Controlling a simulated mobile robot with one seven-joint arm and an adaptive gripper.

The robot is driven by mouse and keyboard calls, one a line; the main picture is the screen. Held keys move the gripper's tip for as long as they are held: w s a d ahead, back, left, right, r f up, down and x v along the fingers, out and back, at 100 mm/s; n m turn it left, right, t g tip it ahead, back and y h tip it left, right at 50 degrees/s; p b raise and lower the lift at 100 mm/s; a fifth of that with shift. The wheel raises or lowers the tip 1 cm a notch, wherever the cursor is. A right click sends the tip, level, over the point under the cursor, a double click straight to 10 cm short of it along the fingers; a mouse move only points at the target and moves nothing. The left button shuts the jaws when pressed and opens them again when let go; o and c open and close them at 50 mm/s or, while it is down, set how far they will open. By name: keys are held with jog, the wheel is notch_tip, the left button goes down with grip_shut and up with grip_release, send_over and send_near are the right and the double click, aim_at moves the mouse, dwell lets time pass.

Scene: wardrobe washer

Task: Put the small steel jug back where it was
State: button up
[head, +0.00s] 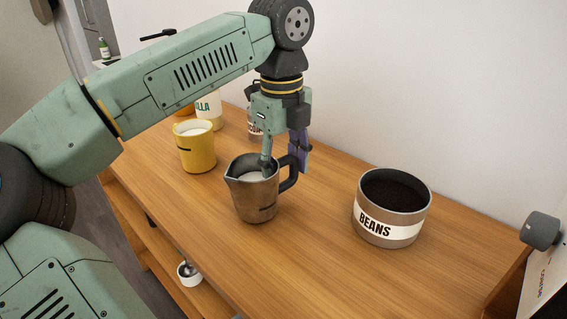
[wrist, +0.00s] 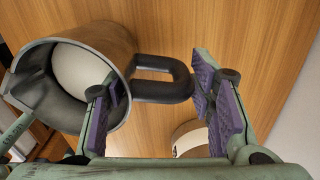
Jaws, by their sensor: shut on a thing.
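The small steel jug (head: 252,198), brownish metal with a spout and a dark handle, stands about upright in the middle of the wooden top; I cannot tell whether its base touches the wood. Something white fills it inside. My gripper (head: 283,168) points down at it and is shut on it at the handle side. In the wrist view, the jug (wrist: 105,42) is at the left and the handle (wrist: 163,90) lies between the fingers of my gripper (wrist: 160,105). One finger is at the jug's rim, the other at the handle's outer end.
A BEANS canister (head: 392,228) with dark contents stands to the right. A yellow mug (head: 195,152) and a white labelled container (head: 209,106) stand behind left. A glass jar (head: 254,128) is partly hidden behind my gripper. A small white cup (head: 189,276) sits on the lower shelf.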

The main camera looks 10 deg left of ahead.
jog(key=shift+f+b, duration=0.3)
jog(key=o, duration=1.4)
jog(key=shift+o, duration=0.3)
jog(key=shift+o, duration=1.2)
jog(key=shift+r, duration=0.15)
notch_tip(320, 180, up, 12)
jog(key=p, duration=0.9)
jog(key=shift+s+a, duration=0.1)
jog(key=shift+s, duration=0.05)
jog(key=shift+f, duration=0.2)
